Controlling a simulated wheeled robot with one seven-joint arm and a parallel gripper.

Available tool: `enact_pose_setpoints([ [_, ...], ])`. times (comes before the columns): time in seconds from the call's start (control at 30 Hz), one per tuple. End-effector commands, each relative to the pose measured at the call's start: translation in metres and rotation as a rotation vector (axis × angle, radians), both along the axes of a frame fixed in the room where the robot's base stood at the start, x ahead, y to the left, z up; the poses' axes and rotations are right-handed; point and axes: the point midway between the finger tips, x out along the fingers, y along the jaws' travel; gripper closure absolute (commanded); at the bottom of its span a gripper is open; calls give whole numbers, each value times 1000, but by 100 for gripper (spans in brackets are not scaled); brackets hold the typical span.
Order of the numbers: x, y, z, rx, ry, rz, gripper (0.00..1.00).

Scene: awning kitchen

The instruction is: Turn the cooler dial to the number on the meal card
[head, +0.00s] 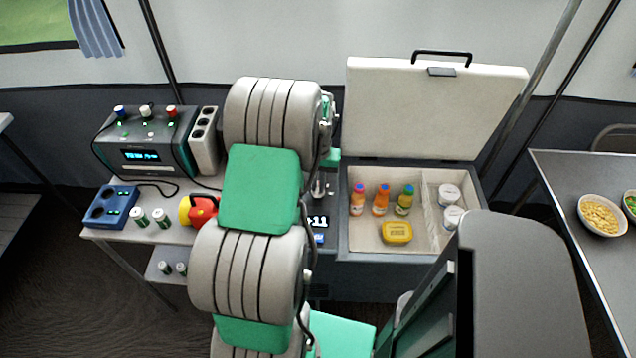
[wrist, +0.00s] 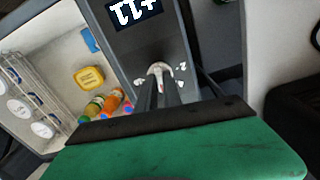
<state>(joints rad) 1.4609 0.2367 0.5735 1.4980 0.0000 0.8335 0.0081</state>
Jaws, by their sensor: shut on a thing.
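The cooler (head: 410,255) stands open, with its lid raised at the back. Its dark control panel (head: 318,205) is left of the compartments and is partly covered by my arm in the head view. A display (head: 317,221) there reads "+11"; it also shows upside down in the wrist view (wrist: 134,10). The pale round dial (wrist: 158,69) is on the panel, with small white marks beside it. My gripper (wrist: 161,82) is shut on the dial, its fingers hiding part of it. I cannot make out a meal card in either view.
The cooler holds several bottles (head: 380,200), a yellow tub (head: 397,232) and white-lidded jars (head: 449,194). Left are a power station (head: 145,155), a blue charger (head: 110,206) and a red-and-yellow lamp (head: 198,210). A table (head: 565,180) with bowls is at the right.

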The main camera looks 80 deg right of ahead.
Motion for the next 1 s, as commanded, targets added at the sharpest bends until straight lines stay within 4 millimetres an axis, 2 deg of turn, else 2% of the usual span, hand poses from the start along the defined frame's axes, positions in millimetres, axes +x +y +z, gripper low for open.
enact_pose_setpoints([
  [0.6,0,0,0,-1,0,-486,100],
  [1.0,0,0,0,-1,0,-651,100],
])
